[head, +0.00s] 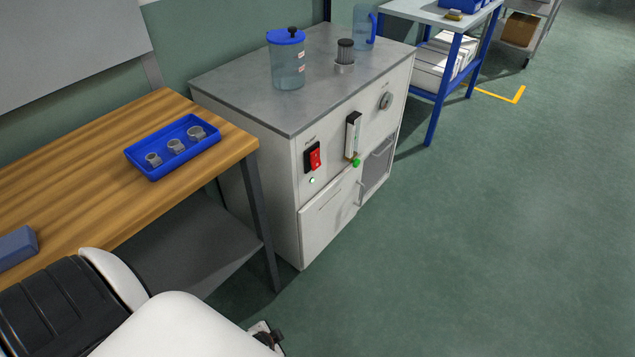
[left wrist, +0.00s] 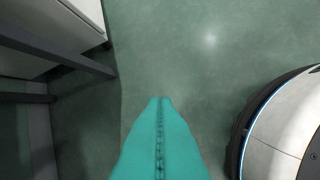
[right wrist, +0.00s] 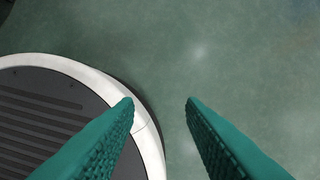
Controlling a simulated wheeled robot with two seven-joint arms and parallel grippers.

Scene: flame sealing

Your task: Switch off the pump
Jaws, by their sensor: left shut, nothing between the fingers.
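The pump switch (head: 313,157) is a red rocker in a black frame on the front of a white cabinet (head: 328,208). The rocker's exact tilt is too small to tell. My left gripper (left wrist: 161,100) is shut and empty, with its teal fingers together over bare floor in the left wrist view. A piece of my arm's end shows at the bottom edge of the head view, well below the switch. My right gripper (right wrist: 159,101) is open and empty over floor beside my base.
The cabinet front also has a flowmeter (head: 353,135) with a green knob (head: 356,162) and a gauge (head: 386,101). A blue-lidded jar (head: 287,62) stands on top. A wooden table (head: 85,185) with a blue tray (head: 152,174) is at left. The floor at right is clear.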

